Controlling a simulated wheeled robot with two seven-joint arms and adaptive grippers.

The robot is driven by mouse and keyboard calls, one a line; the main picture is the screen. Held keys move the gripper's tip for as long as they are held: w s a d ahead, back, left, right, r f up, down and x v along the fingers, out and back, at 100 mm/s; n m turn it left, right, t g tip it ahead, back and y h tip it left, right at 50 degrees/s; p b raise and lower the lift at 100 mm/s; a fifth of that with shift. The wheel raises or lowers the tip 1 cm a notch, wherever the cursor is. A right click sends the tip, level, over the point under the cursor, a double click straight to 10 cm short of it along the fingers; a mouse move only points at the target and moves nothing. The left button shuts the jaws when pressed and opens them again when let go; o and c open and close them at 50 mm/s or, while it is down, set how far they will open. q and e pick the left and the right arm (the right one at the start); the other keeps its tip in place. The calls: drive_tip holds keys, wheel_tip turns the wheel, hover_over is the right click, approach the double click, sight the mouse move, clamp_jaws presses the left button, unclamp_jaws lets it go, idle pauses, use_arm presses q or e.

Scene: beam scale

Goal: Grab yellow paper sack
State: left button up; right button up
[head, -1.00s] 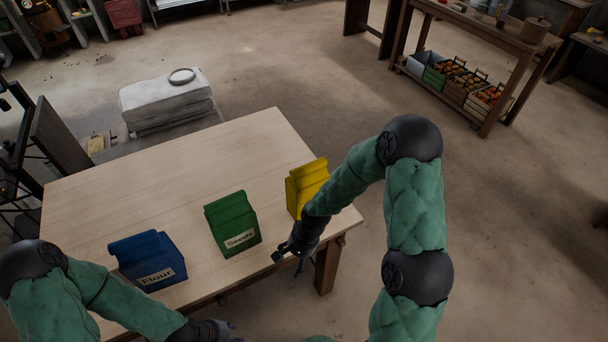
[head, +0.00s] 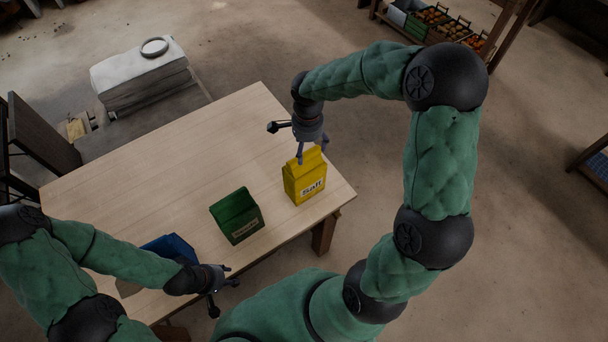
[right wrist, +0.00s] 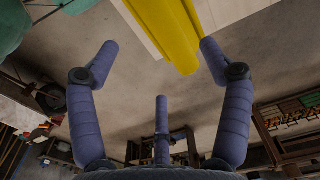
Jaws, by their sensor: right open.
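The yellow paper sack (head: 304,180), labelled "Salt", stands upright near the right corner of the wooden table (head: 160,150). My right gripper (head: 311,152) is open at the top of the sack, at its far side. In the right wrist view the yellow sack (right wrist: 170,30) shows between the spread fingers of my right gripper (right wrist: 155,50), nearer the right-hand finger. I cannot tell whether a finger touches it. My left gripper (head: 222,286) is over the near table edge, away from the yellow sack; its fingers look spread apart.
A green sack (head: 236,214) stands left of the yellow one. A blue sack (head: 170,248) is partly hidden behind my left arm. The table's far left part is clear. A white stack (head: 140,75) with a ring on top stands behind the table.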

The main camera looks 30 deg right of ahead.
sight(306, 157)
drive_tip(key=shift+w+f, duration=0.2)
drive_tip(key=shift+f, duration=0.4)
drive_tip(key=shift+w+f, duration=0.15)
drive_tip(key=shift+f, duration=0.45)
drive_tip(key=shift+s+f, duration=0.1)
drive_tip(key=shift+f, duration=0.25)
wheel_tip(306, 157, down, 4)
drive_tip(key=shift+f, duration=0.1)
clamp_jaws()
